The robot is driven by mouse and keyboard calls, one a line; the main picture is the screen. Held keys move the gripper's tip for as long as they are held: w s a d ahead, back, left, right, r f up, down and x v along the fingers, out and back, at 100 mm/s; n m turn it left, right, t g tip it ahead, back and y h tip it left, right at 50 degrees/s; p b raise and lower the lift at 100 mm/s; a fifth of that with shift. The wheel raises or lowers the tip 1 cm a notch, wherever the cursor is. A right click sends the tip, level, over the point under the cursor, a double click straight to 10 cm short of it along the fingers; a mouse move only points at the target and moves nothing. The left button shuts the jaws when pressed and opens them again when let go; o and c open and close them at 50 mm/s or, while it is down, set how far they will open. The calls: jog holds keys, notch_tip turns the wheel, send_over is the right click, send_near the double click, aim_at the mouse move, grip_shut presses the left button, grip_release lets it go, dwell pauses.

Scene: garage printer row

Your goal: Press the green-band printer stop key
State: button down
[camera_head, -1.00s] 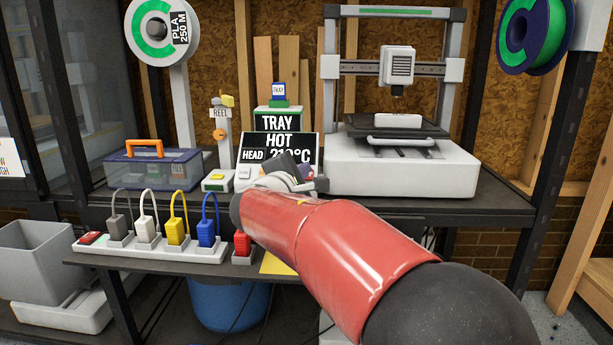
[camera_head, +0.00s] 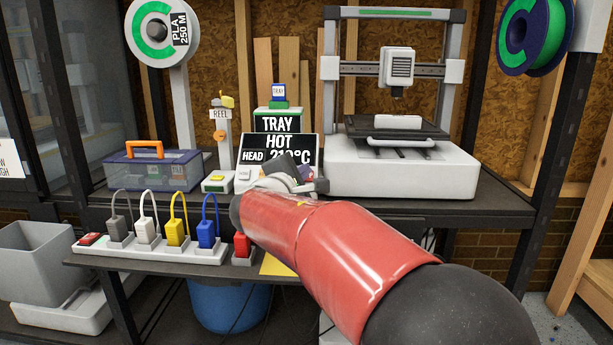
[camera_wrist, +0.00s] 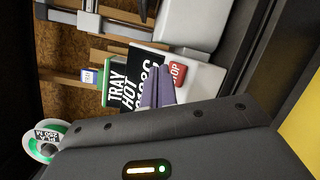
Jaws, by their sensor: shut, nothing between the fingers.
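The printer (camera_head: 405,174) with a green band (camera_head: 385,12) on its top bar stands at the right of the shelf in the head view. A display panel (camera_head: 279,146) reading TRAY HOT, HEAD and a temperature stands left of it. In the wrist view a red key marked STOP (camera_wrist: 177,74) sits on the pale panel part beside the black display (camera_wrist: 128,88). My gripper (camera_wrist: 155,82) is shut and empty, its fingertips just beside the STOP key. I cannot tell whether they touch it. In the head view my arm and gripper hide the panel's lower right part.
A power strip (camera_head: 150,247) with several coloured plugs lies on the lower ledge. A box with an orange handle (camera_head: 153,168) and a REEL post (camera_head: 222,140) stand to the left. Green spools (camera_head: 160,30) hang at both sides.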

jog(key=shift+f, duration=0.1)
dwell(0.7)
jog(key=shift+w+f+b, duration=0.25)
jog(key=shift+w+b, duration=0.05)
jog(key=shift+b, duration=0.15)
jog(key=shift+w+f, duration=0.25)
dwell(0.7)
dwell(0.3)
jog(key=shift+s+r, duration=0.55)
jog(key=shift+r, duration=0.1)
jog(key=s+r, duration=0.3)
jog(key=shift+s+r, duration=0.2)
jog(key=shift+s, duration=0.1)
dwell(0.6)
